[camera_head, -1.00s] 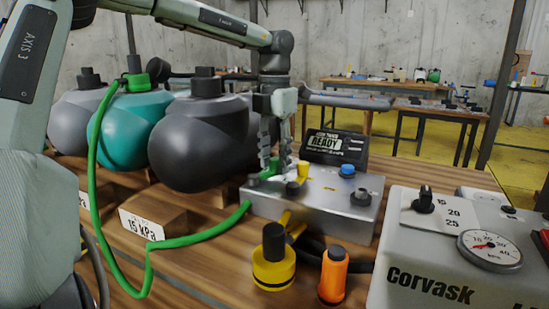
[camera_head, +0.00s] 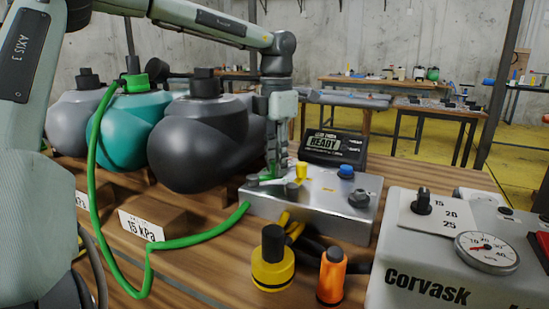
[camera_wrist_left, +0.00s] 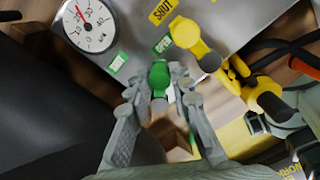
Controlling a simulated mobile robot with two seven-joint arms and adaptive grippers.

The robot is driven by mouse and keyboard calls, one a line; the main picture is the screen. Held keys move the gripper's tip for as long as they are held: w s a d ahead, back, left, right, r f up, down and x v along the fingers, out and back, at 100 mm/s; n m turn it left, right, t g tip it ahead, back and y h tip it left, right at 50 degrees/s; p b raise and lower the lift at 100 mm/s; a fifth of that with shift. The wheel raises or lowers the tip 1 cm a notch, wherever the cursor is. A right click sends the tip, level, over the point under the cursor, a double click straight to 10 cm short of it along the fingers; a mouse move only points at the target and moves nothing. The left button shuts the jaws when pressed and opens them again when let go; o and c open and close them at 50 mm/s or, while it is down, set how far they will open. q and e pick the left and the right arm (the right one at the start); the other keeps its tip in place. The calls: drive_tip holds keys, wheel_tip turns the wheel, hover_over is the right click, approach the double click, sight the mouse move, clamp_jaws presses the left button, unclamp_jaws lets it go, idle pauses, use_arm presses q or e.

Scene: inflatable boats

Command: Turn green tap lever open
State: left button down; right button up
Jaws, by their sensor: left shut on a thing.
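A metal tap box (camera_head: 335,210) stands on the wooden bench, with a green hose (camera_head: 195,240) running to its left end. My left gripper (camera_head: 272,174) is over the box's left end, pointing down, its fingers close together. In the left wrist view the green tap lever (camera_wrist_left: 159,76) lies between the fingertips (camera_wrist_left: 160,85), and the gripper is shut on it. The fingers hide part of the lever. A yellow tap lever (camera_wrist_left: 193,40) sits beside it, near a yellow SHUT label (camera_wrist_left: 162,10) and a green OPEN label (camera_wrist_left: 163,44). My right gripper is not in view.
A READY display (camera_head: 333,147) stands behind the box and a blue knob (camera_head: 346,171) is on it. Yellow (camera_head: 273,265) and orange (camera_head: 332,277) fittings stand in front. A grey Corvask unit (camera_head: 430,265) is at right. Rounded grey and teal vessels (camera_head: 122,135) stand at left.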

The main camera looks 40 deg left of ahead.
use_arm(q)
drive_tip(key=shift+s+d+m, duration=0.2)
drive_tip(key=shift+d+m, duration=0.05)
drive_tip(key=shift+m, duration=0.45)
drive_tip(key=shift+s+d+m, duration=0.15)
drive_tip(key=shift+d+m, duration=0.1)
drive_tip(key=shift+m, duration=0.45)
drive_tip(key=c, duration=1.3)
unclamp_jaws()
drive_tip(key=shift+c, duration=0.2)
wheel_tip(320, 180, up, 12)
drive_tip(key=shift+s, duration=0.1)
